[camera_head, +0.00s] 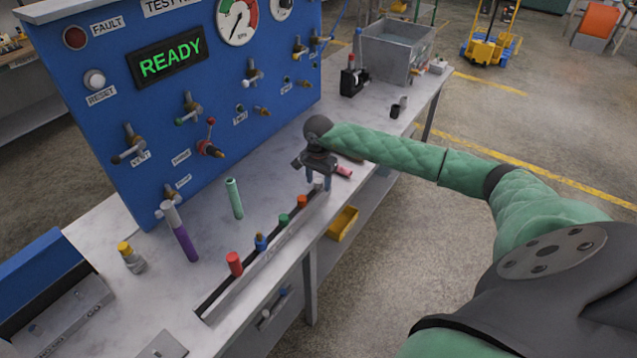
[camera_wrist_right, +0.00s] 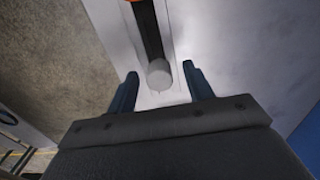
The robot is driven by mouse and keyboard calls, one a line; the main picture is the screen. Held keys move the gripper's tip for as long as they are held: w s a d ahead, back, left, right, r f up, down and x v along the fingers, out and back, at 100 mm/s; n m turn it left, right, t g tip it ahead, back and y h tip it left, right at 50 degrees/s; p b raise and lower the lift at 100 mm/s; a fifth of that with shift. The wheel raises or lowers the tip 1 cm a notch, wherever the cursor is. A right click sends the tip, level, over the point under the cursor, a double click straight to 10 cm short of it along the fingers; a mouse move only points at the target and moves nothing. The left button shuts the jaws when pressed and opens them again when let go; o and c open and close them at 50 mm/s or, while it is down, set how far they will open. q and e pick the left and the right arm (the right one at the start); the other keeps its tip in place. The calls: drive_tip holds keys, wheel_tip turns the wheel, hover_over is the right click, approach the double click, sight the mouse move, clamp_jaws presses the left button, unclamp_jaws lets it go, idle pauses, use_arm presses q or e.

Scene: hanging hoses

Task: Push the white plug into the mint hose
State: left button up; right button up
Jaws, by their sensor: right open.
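The white plug (camera_wrist_right: 159,75) sits at the end of the dark slotted rack (camera_wrist_right: 148,30) in the right wrist view. My right gripper (camera_wrist_right: 160,70) is open, with one finger on each side of the plug; contact cannot be told. The mint hose (camera_head: 235,198) stands nearly upright, slightly tilted, on the bench left of the rack, apart from the gripper. My left gripper is out of view.
The rack also holds orange (camera_head: 302,202), green (camera_head: 284,220), blue (camera_head: 261,242) and red (camera_head: 234,263) plugs. A purple hose (camera_head: 185,243) stands left of the mint one. The blue test panel (camera_head: 150,110) with valves rises behind. A grey bin (camera_head: 397,50) stands far right.

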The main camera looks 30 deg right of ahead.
drive_tip(key=shift+f, duration=0.1)
drive_tip(key=c, duration=0.9)
drive_tip(key=shift+c, duration=0.7)
